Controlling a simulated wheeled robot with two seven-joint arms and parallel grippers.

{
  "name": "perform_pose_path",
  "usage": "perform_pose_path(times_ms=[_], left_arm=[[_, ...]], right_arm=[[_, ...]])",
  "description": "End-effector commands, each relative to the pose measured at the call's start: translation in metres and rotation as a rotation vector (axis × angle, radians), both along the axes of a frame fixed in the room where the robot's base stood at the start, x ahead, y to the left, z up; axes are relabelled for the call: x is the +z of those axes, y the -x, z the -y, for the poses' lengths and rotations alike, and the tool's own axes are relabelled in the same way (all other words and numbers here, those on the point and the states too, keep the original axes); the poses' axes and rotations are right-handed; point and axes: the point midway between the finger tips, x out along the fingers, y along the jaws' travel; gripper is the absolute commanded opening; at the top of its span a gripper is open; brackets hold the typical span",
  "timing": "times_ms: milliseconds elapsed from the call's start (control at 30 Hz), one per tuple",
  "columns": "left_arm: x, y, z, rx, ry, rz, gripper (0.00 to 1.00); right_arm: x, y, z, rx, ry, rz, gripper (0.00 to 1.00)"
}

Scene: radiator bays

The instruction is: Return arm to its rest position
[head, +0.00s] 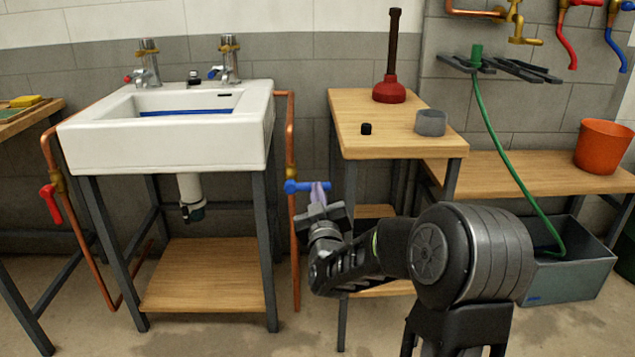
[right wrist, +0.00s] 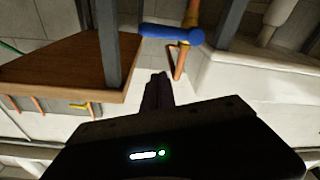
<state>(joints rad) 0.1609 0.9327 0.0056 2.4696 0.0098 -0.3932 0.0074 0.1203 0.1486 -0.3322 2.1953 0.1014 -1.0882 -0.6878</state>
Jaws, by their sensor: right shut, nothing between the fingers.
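My right arm reaches in from the lower right of the head view. Its gripper (head: 319,195) is in front of the gap between the sink and the wooden table, close to a blue valve handle (head: 306,187) on a copper pipe. In the right wrist view the shut fingers (right wrist: 158,90) hold nothing and point toward the blue handle (right wrist: 171,34). A gap shows between the fingertips and the handle in that view. My left gripper is not in view.
A white sink (head: 170,148) stands on dark legs at the left. A wooden table (head: 400,145) carries a plunger (head: 390,85), a grey cup (head: 431,122) and a small black cap (head: 366,129). A grey tub (head: 570,272) and an orange bucket (head: 603,146) are at the right.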

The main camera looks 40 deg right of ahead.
Motion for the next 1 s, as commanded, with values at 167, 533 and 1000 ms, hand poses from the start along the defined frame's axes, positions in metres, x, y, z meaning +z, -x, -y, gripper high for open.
perform_pose_path(times_ms=[167, 533, 1000], left_arm=[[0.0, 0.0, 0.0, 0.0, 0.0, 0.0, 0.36], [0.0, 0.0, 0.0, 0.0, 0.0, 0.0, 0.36], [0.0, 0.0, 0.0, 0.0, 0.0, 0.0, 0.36]], right_arm=[[0.0, 0.001, -0.001, -0.001, 0.001, 0.001, 0.0], [0.0, 0.001, -0.001, -0.001, 0.001, 0.001, 0.0], [-0.133, -0.017, -0.084, 0.186, -0.466, -0.194, 0.0]])
